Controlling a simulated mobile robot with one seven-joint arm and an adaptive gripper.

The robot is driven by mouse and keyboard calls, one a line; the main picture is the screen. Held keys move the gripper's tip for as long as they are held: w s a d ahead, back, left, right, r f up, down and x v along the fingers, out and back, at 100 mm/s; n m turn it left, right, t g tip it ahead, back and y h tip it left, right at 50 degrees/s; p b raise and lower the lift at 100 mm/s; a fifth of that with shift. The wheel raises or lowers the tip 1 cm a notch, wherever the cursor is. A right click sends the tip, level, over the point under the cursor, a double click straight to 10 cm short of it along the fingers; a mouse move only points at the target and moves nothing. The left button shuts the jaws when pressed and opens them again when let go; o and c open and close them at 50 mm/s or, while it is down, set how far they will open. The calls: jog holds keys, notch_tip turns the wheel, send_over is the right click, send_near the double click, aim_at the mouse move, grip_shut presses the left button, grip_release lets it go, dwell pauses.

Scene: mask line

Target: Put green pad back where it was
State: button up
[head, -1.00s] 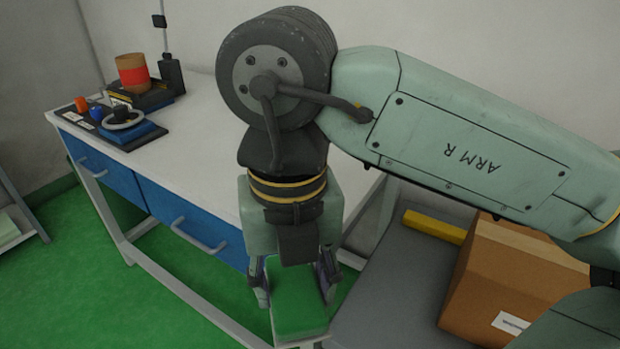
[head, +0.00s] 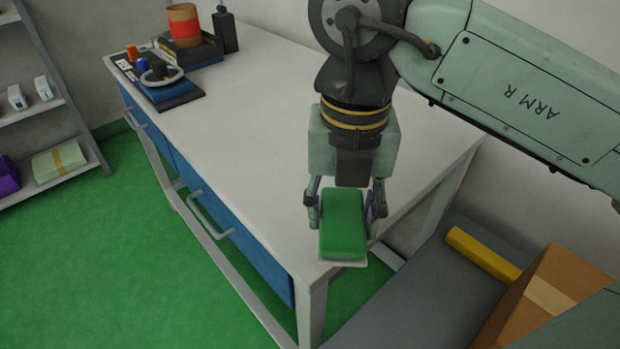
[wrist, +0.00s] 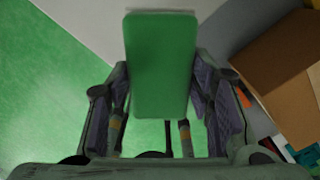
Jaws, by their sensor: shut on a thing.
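The green pad (head: 343,222) is a rounded rectangular block with a pale underside. My gripper (head: 345,205) is shut on it, one finger along each long side. In the head view the pad appears over the near right corner of the white-topped workbench (head: 270,130); whether it touches the top I cannot tell. In the wrist view the pad (wrist: 160,65) lies between the fingers (wrist: 160,105), its far end over the pale bench top and its near end over green floor.
On the bench's far left are a dark tray (head: 185,100) with small items and an orange-red cylinder (head: 184,25). A cardboard box (head: 560,300) and yellow bar (head: 483,254) sit on a grey surface at right. A shelf (head: 45,105) stands left. The bench middle is clear.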

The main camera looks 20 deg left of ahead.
jog(key=w+a, duration=0.2)
jog(key=w+a+p, duration=0.1)
jog(key=w+a, duration=0.1)
jog(key=w, duration=0.1)
jog(key=w+a+f, duration=0.1)
jog(key=w+a, duration=0.1)
jog(key=w, duration=0.1)
jog(key=shift+w+a+p, duration=0.1)
jog(key=shift+a+p, duration=0.25)
jog(key=shift+a, duration=0.05)
jog(key=shift+w+a+f, duration=0.1)
jog(key=shift+w+a, duration=0.1)
jog(key=shift+f+p, duration=0.3)
jog(key=shift+f, duration=1.35)
jog(key=shift+f, duration=0.1)
jog(key=shift+f+b, duration=0.15)
jog(key=shift+b, duration=0.15)
jog(key=o, duration=1.1)
notch_tip(320, 180, up, 12)
jog(key=shift+r, duration=0.25)
